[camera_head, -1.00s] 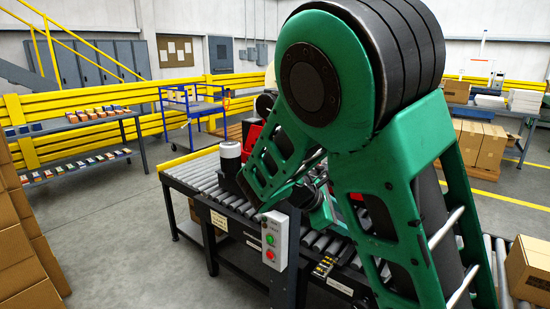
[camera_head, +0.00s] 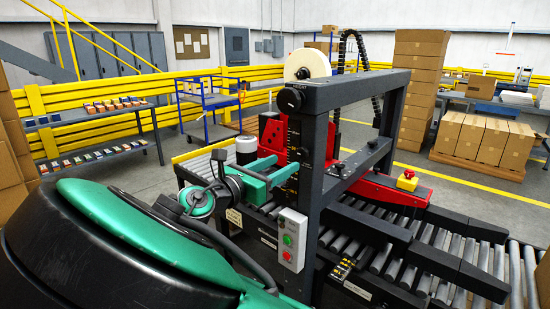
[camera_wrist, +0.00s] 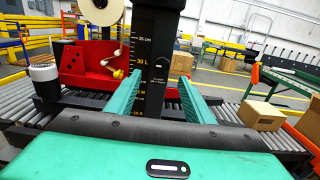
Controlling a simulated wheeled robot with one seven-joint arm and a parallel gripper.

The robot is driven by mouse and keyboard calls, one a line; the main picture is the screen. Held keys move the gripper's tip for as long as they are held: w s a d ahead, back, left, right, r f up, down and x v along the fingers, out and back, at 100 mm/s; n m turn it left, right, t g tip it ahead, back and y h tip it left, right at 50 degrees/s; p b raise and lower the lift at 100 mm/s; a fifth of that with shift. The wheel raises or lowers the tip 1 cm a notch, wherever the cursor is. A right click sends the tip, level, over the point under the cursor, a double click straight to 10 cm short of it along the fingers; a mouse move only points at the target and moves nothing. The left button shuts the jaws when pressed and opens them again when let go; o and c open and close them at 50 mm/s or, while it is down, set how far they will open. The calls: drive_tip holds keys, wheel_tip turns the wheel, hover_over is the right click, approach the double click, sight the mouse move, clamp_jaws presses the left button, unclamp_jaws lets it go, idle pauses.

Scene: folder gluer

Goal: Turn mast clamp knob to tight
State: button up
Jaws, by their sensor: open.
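The dark mast (camera_head: 293,150) of the machine stands upright, with a height scale on its face; it also shows in the wrist view (camera_wrist: 158,45). A round black knob (camera_head: 290,100) sits at the top of the mast in the head view; I cannot tell whether it is the clamp knob or how it is set. My gripper (camera_head: 280,168) is level with the mast's middle, below that knob. In the wrist view my gripper (camera_wrist: 160,82) is open, its green fingers on either side of the mast's lower scale. Nothing shows held between them.
A red carriage (camera_wrist: 90,65) and white cylinder (camera_wrist: 44,80) are left of the mast. A tape roll (camera_head: 307,65) is above. A button box (camera_head: 292,240) stands below my gripper. Roller conveyor (camera_head: 385,250) runs beneath. A carton (camera_wrist: 262,115) is at right.

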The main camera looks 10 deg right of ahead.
sight(300, 155)
drive_tip(key=x, duration=0.8)
drive_tip(key=shift+w+d, duration=0.1)
drive_tip(key=shift+d, duration=0.15)
drive_tip(key=shift+c, duration=0.3)
drive_tip(key=c, duration=1)
